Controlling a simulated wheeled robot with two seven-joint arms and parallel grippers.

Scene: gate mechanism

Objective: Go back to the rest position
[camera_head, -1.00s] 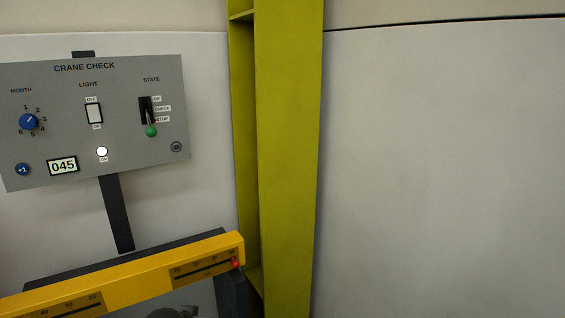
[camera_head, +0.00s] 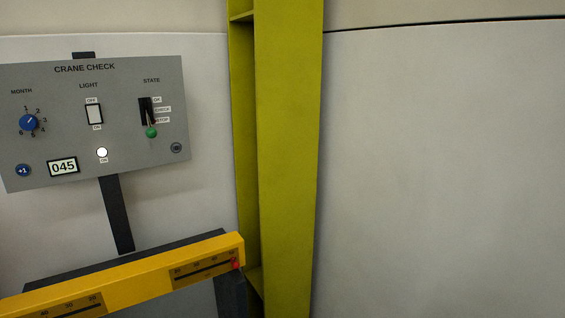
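Neither of my grippers shows in the head view. The grey CRANE CHECK panel (camera_head: 120,165) is at the left on a dark post (camera_head: 116,215). It carries a blue MONTH knob (camera_head: 29,122), a white LIGHT switch (camera_head: 94,114), a lit white lamp (camera_head: 102,152), and a STATE lever with a green ball (camera_head: 151,132) at the low end of its slot, near the lowest label. A display (camera_head: 62,167) reads 045. A blue +1 button (camera_head: 23,170) is beside it.
A yellow bar (camera_head: 130,272) with dark scales and a red marker (camera_head: 236,265) crosses the lower left above a dark frame (camera_head: 229,295). A tall yellow-green beam (camera_head: 287,160) stands mid-view. The pale wall (camera_head: 445,170) at the right is bare.

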